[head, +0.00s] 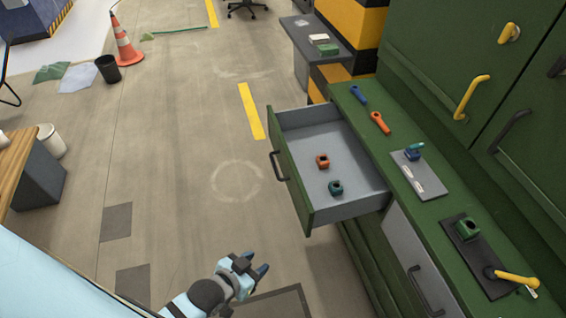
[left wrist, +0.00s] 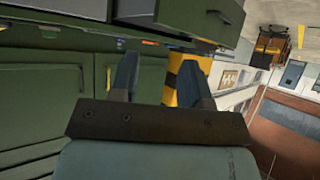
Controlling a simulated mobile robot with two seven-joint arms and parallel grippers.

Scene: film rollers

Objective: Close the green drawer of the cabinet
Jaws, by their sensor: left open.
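The green drawer (head: 292,183) of the green cabinet (head: 420,215) stands pulled out in the head view, its green front with a dark handle (head: 278,166) facing left. Inside the grey tray lie a small orange part (head: 322,161) and a small teal part (head: 335,187). My left gripper (head: 256,265) is open and empty, apart from the drawer, below and left of its near corner. In the left wrist view its two fingers (left wrist: 160,78) are spread with nothing between them. My right gripper is not in view.
The counter carries a blue tool (head: 358,94), an orange tool (head: 380,122) and small parts on plates. A grey drawer (head: 413,258) sits nearer in the cabinet. A wooden-topped table (head: 16,160) stands at left. The floor left of the drawer is clear.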

